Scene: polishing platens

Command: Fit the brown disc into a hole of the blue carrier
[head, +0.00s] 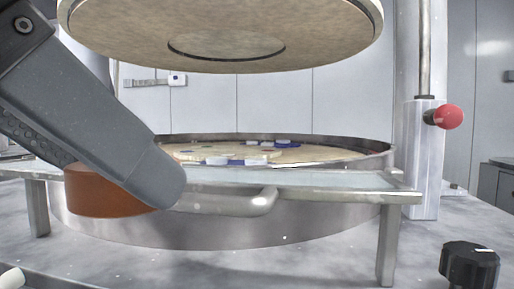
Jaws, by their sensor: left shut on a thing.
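The brown disc (100,190) is at the left of the head view, in front of the steel basin. My left gripper (150,188) comes in from the upper left and is shut on the disc. Its near finger covers the disc's right part, and the other finger is hidden. The disc is apart from the platen. The blue carrier (238,162) seems to lie on the lower platen (320,153), seen almost edge-on as blue and pale patches. I cannot make out its holes. My right gripper is not in view.
A steel rim (385,147) surrounds the lower platen. A pale shelf (340,183) on metal legs, with a rounded handle (235,201), stands in front. The upper platen (225,35) hangs above. A post with a red knob (449,116) and a black knob (470,266) are at the right.

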